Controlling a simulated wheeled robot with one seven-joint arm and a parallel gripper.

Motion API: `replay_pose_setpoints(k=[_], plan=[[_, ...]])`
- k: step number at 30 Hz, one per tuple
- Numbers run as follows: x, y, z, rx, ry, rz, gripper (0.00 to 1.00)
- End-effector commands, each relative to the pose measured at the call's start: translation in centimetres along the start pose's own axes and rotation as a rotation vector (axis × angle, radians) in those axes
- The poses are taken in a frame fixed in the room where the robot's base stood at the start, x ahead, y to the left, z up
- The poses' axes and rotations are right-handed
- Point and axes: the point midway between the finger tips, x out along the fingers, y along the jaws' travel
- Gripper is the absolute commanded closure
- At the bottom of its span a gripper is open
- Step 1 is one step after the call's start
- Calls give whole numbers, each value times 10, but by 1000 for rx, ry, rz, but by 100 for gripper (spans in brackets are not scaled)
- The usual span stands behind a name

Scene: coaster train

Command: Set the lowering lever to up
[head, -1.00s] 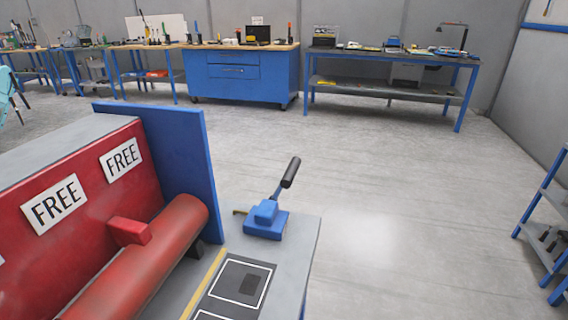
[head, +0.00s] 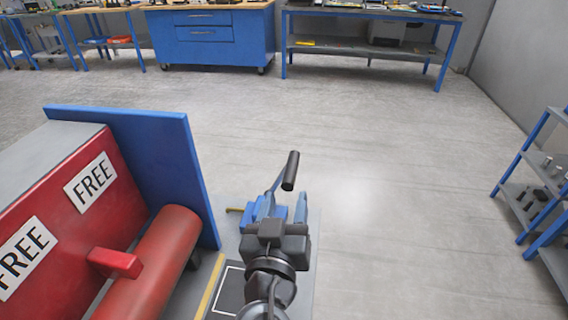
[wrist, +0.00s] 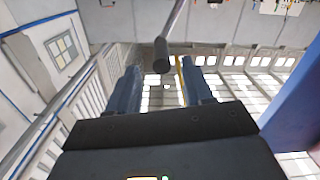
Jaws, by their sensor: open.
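The lever has a black cylindrical grip (head: 290,171) on a thin metal rod. It rises at a tilt up and to the right from a blue base (head: 248,214) at the end of the grey bench, partly hidden by my gripper. My gripper (head: 283,206) is open and empty, with its two blue fingers just below the grip in the head view. In the wrist view, the grip (wrist: 161,56) hangs in line with the gap between my open fingers (wrist: 160,80). I see no contact, and the depth between them is unclear.
A blue upright panel (head: 165,150) and a red housing with FREE signs (head: 70,195) stand left of the lever. A red cylinder (head: 150,262) lies along the housing. The floor right of the bench is clear up to a blue-framed shelf (head: 535,190).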

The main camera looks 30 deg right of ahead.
Motion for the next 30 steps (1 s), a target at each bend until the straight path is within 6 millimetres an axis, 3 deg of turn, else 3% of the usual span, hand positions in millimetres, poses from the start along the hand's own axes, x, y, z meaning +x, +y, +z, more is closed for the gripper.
replay_pose_setpoints(k=[5,18,30], plan=[[10,-1,-8,11,10,17,49],[70,0,-7,9,9,15,49],[79,0,-6,9,9,13,49]])
